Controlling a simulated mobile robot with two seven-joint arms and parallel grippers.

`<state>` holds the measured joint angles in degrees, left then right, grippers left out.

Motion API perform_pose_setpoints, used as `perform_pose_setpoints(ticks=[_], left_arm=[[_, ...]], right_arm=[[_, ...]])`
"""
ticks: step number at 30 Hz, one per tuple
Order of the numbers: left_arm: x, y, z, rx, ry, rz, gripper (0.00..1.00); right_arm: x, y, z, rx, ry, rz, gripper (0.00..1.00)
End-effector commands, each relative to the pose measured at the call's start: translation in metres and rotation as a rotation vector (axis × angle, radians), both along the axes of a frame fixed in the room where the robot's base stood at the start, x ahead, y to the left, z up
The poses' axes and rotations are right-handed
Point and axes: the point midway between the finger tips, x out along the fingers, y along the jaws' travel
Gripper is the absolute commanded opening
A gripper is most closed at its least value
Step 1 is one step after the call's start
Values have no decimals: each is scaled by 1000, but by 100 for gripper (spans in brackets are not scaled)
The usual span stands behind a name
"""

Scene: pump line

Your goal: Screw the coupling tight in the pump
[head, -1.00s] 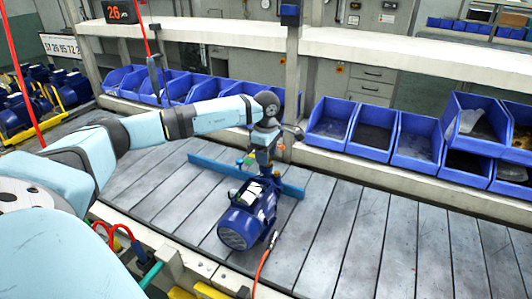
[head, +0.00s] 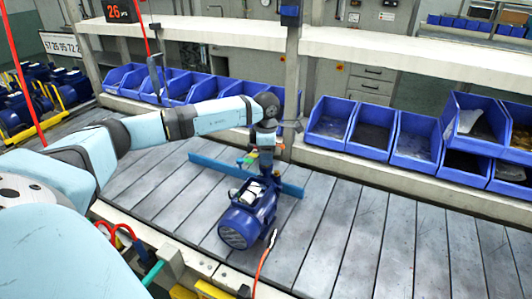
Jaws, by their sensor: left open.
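The blue pump (head: 246,214) lies on the grey slatted line, with its ribbed round motor end towards the front left. Its narrower end is at the back, close to a blue rail. My left gripper (head: 266,170) points down over that back end; it is open, though its fingers are small and partly hidden in the head view. I cannot make out the coupling clearly at the fingertips, nor tell whether the fingers touch it. My right gripper is not in view.
The blue rail (head: 205,166) crosses the line behind the pump. A red hose (head: 263,264) runs from near the pump to the front edge. Blue bins (head: 416,142) stand along the back shelf. The slats to the right are clear.

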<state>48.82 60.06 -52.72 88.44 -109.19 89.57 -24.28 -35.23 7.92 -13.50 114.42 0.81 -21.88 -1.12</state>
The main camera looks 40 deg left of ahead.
Motion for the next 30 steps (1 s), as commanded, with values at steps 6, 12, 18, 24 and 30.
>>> perform_pose_setpoints(ticks=[6,12,18,24,30], left_arm=[[0,0,0,0,0,149,46],[0,0,0,0,0,148,46],[0,-1,1,0,0,147,46],[0,-1,1,0,0,146,23],[0,-1,1,0,0,139,0]], right_arm=[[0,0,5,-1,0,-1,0],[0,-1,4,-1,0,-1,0],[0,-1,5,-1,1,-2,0],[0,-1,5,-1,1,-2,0],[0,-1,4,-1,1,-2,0]])
